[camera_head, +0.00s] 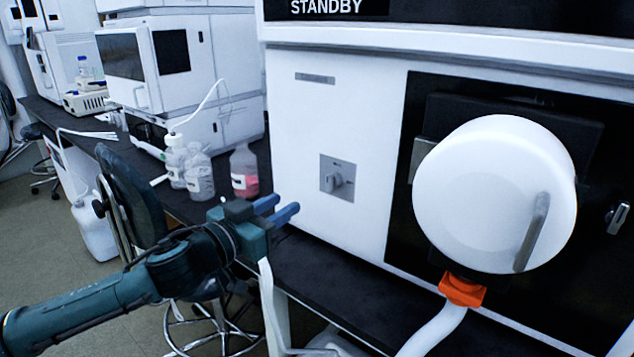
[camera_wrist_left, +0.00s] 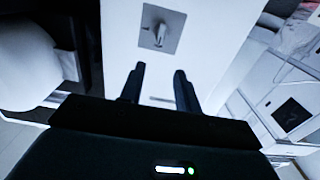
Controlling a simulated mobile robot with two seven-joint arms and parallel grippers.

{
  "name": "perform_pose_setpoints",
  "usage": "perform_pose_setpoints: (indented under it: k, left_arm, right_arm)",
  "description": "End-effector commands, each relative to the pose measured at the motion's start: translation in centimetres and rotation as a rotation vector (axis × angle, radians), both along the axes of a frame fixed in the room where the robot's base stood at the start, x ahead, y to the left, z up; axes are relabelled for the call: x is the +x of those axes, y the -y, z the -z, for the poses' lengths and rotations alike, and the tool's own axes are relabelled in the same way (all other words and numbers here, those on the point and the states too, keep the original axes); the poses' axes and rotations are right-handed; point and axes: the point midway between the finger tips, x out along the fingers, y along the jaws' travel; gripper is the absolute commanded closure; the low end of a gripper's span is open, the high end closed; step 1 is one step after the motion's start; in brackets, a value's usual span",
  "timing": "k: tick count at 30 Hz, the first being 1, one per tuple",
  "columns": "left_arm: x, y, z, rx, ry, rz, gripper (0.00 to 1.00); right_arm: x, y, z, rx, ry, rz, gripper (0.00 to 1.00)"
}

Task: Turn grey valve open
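The grey valve (camera_head: 333,182) is a small knob on a square grey plate on the white front panel of the instrument. It also shows in the left wrist view (camera_wrist_left: 159,34), at the top, beyond my fingertips. My left gripper (camera_head: 283,207) is to the left of the valve and a little lower in the head view, apart from it. Its two blue fingers are spread with nothing between them; they also show in the left wrist view (camera_wrist_left: 159,75). My right gripper is not in view.
A large white round vessel (camera_head: 485,195) with an orange clamp (camera_head: 462,290) and white hose (camera_head: 435,332) stands out right of the valve. Bottles, one with pink liquid (camera_head: 244,172), stand on the dark bench behind my left gripper. A dark chair back (camera_head: 131,190) is near my arm.

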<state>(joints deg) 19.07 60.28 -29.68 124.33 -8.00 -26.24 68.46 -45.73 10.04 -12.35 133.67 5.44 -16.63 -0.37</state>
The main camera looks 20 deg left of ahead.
Motion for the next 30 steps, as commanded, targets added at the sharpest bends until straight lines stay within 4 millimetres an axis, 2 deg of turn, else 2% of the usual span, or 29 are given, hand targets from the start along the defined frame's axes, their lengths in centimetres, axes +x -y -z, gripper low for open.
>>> perform_pose_setpoints:
  k: [7,18,21,30]
  left_arm:
    - [2.6,1.0,-0.4,-0.002,0.003,0.000,0.67]
    - [9.4,3.4,-0.3,0.000,0.003,-0.001,0.67]
    - [10.8,3.9,-0.1,0.000,0.002,0.000,0.67]
    - [12.2,4.5,0.0,0.000,-0.001,0.000,0.67]
  right_arm:
    - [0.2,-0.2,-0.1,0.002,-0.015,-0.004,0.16]
    - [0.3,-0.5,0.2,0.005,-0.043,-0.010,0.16]
    - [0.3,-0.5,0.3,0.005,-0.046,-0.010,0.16]
    - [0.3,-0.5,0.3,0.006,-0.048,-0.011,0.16]
